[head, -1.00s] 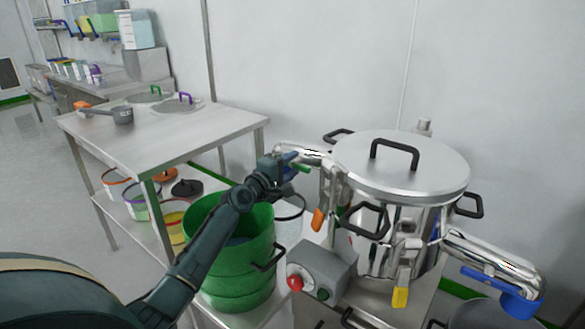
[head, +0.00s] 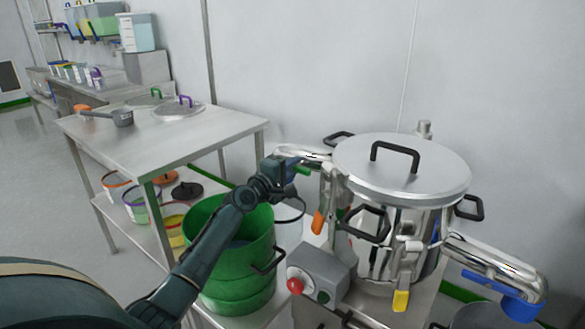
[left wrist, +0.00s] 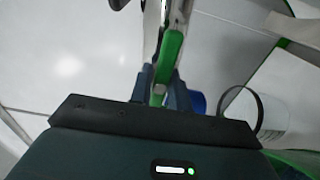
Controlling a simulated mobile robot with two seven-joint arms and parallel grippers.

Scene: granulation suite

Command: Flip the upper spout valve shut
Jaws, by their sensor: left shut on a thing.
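The steel vessel (head: 400,225) stands at right. Its upper spout (head: 293,149) points left from the vessel's side, and a green valve lever (head: 303,170) shows just below it. My left gripper (head: 286,168) is at this lever, beneath the spout. In the left wrist view, the green lever (left wrist: 171,52) runs down between the fingers of my left gripper (left wrist: 160,92), which are shut on it. The lever's joint to the spout is hard to make out. My right gripper is in neither view.
A control box with a red button (head: 295,285) sits in front of the vessel. A green bin (head: 240,285) stands below my left forearm. A steel table (head: 165,138) is behind left.

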